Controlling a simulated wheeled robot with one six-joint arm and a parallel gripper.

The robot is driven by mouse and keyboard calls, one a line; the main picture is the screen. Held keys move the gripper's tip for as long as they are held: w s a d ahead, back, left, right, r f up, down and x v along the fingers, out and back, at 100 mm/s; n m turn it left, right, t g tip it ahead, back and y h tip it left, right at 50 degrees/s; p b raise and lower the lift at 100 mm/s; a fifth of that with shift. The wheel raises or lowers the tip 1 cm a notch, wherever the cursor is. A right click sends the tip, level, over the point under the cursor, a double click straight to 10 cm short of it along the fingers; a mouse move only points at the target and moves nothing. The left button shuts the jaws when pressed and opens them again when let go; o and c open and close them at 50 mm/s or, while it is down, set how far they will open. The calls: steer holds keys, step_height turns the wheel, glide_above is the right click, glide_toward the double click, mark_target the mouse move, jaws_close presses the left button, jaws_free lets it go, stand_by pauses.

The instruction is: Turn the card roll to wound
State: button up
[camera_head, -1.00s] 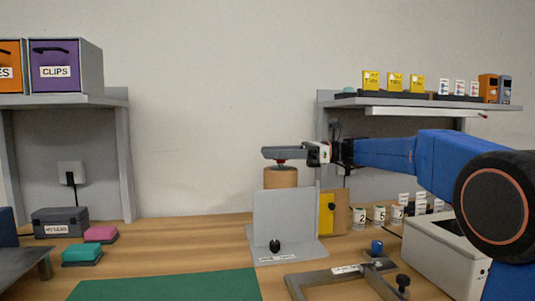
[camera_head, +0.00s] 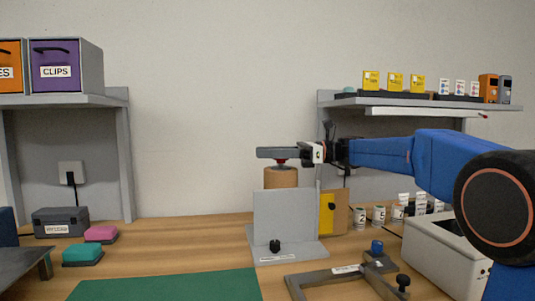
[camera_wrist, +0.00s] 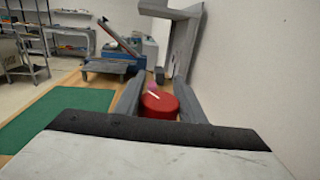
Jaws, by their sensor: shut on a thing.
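The card roll (camera_head: 281,178) is a brown cylinder standing upright behind a grey upright plate (camera_head: 284,222), which hides its lower part. A red knob (camera_head: 281,162) sits on top of the roll. My gripper (camera_head: 270,153) reaches in level from the right, over the roll, and is shut on the red knob. In the wrist view the round red knob (camera_wrist: 160,107) lies between the two grey fingers. The plate's label is too small to read.
A yellow panel (camera_head: 327,213) stands right of the plate. White cups (camera_head: 378,215) and a white box (camera_head: 435,255) are at right. A green mat (camera_head: 165,285) is front left. Shelves stand both sides.

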mark_target(273, 167)
steer(key=shift+t, duration=0.3)
steer(key=m+t, duration=0.1)
steer(key=t, duration=0.1)
steer(key=m+t, duration=0.2)
steer(key=shift+w, duration=0.4)
steer(key=m+t, duration=0.1)
steer(key=t, duration=0.1)
steer(key=w+m+t+h, duration=0.1)
steer(key=m+t, duration=0.1)
steer(key=t, duration=0.1)
steer(key=shift+w+d+m+t, duration=0.1)
steer(key=shift+m+t, duration=0.2)
steer(key=m+t+h, duration=0.2)
steer(key=t, duration=0.1)
steer(key=shift+w+d+m, duration=0.2)
steer(key=shift+w+m, duration=0.1)
steer(key=shift+w, duration=0.05)
steer(key=shift+w+d+m+t+h, duration=0.2)
steer(key=shift+m+t+h, duration=0.35)
steer(key=shift+t+h, duration=0.2)
steer(key=shift+w+d+m+t+h, duration=0.1)
steer(key=shift+w+m+t+h, duration=0.05)
steer(key=shift+m+t+h, duration=0.5)
steer(key=shift+w+d+t+h, duration=0.1)
steer(key=shift+t+h, duration=0.2)
steer(key=shift+t, duration=0.1)
steer(key=o, duration=1)
steer(key=shift+o, duration=0.2)
